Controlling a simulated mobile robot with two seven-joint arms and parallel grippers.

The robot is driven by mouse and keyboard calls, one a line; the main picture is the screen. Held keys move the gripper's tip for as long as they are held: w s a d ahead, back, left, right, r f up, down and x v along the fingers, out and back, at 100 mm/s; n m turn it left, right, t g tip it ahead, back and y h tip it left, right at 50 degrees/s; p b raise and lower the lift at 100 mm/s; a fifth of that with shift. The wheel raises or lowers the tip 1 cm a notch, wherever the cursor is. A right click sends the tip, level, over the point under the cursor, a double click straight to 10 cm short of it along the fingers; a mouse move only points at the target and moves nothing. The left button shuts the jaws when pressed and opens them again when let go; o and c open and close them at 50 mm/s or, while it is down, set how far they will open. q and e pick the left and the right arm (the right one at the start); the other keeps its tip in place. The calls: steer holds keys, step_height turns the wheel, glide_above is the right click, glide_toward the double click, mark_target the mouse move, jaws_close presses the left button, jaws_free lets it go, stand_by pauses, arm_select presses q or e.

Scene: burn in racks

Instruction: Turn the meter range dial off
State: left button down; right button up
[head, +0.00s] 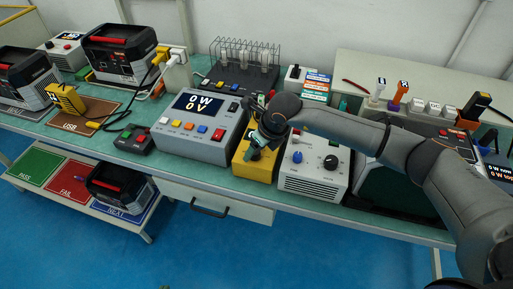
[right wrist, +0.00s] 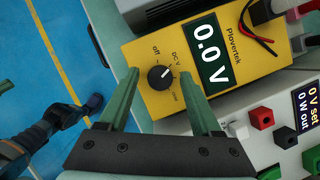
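The yellow meter (right wrist: 140,55) lies on the bench, its display (right wrist: 208,52) reading 0.0 V. Its black range dial (right wrist: 160,77) has a white mark that points toward the DC V label, with "off" printed to one side. My right gripper (right wrist: 158,72) is open, its green fingers on either side of the dial; whether they touch it I cannot tell. In the head view my right gripper (head: 262,146) is over the yellow meter (head: 255,168) and hides its dial. My left gripper is not in the head view.
A grey power meter box (head: 175,140) reading 0 W, 0 V stands left of the yellow meter. A white box with knobs (head: 314,168) stands close on its right. A slotted rack (head: 243,62) is behind. A drawer (head: 215,202) is below the bench edge.

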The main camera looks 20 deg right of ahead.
jaws_close()
stand_by(0.3)
steer(key=shift+w+d+f+n+y+b, duration=0.15)
steer(key=shift+n+y+b, duration=0.15)
steer(key=shift+n+b, duration=0.6)
steer(key=n+g+y+b, duration=0.1)
steer(key=n+b, duration=0.2)
steer(key=b, duration=0.1)
steer(key=shift+n, duration=0.4)
steer(key=n+g+b, duration=0.1)
steer(key=n+b, duration=0.1)
steer(key=shift+w+n+y+b, duration=0.1)
steer(key=shift+n+y+b, duration=0.2)
steer(key=shift+n+b, duration=0.1)
steer(key=shift+n+g, duration=0.3)
steer(key=shift+n+b, duration=0.3)
steer(key=shift+b, duration=0.05)
steer(key=shift+r+n, duration=0.2)
steer(key=shift+n, duration=0.1)
